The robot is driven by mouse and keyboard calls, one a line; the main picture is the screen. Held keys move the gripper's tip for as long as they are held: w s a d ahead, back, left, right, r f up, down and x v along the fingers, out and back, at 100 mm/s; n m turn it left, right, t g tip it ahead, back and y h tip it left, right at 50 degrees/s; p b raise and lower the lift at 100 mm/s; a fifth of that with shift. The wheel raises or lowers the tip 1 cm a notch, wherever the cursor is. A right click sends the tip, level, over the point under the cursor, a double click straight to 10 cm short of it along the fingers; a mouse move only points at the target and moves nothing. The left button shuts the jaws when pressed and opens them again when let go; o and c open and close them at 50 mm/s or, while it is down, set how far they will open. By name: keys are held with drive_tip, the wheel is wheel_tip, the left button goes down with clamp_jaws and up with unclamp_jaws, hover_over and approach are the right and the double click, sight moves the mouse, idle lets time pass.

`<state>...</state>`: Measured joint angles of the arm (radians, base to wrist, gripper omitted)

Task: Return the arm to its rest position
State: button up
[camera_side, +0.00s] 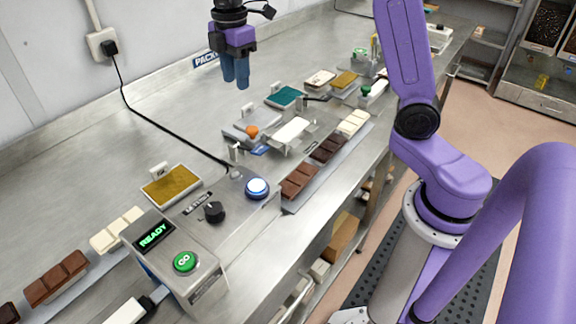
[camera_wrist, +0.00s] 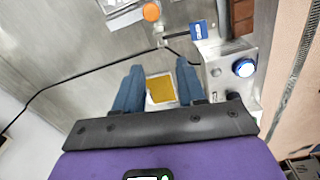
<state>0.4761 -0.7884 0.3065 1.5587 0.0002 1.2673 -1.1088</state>
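My gripper (camera_side: 236,82) hangs in the air above the steel bench, near the back wall in the side view. Its body is purple with two blue fingers. In the wrist view the gripper (camera_wrist: 160,66) has its fingers spread apart, with nothing held between them. A gold-topped mould (camera_wrist: 162,89) shows below through the gap. In the side view the gold-topped mould (camera_side: 172,186) lies on the bench behind the control box. The fingers are well clear of everything on the bench.
A control box (camera_side: 182,262) has a lit READY display, a green button (camera_side: 185,262), a black knob (camera_side: 214,212) and a lit blue button (camera_side: 257,188). Brown chocolate bars (camera_side: 299,181), a teal-topped mould (camera_side: 286,97) and a white plate (camera_side: 290,132) lie to the right. A black cable crosses the bench.

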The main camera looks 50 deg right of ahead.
drive_tip(key=s+a+f+m, duration=0.1)
drive_tip(key=s+a, duration=0.1)
drive_tip(key=s, duration=0.6)
drive_tip(key=s+a+f+m, duration=0.1)
drive_tip(key=s+a, duration=0.1)
drive_tip(key=s, duration=0.5)
drive_tip(key=s+d+f, duration=0.2)
drive_tip(key=s, duration=0.6)
drive_tip(key=s+d+f+m, duration=0.1)
drive_tip(key=s+d+f, duration=0.1)
drive_tip(key=s, duration=0.6)
drive_tip(key=shift+s+f+m, duration=0.3)
drive_tip(key=shift+s+f, duration=0.1)
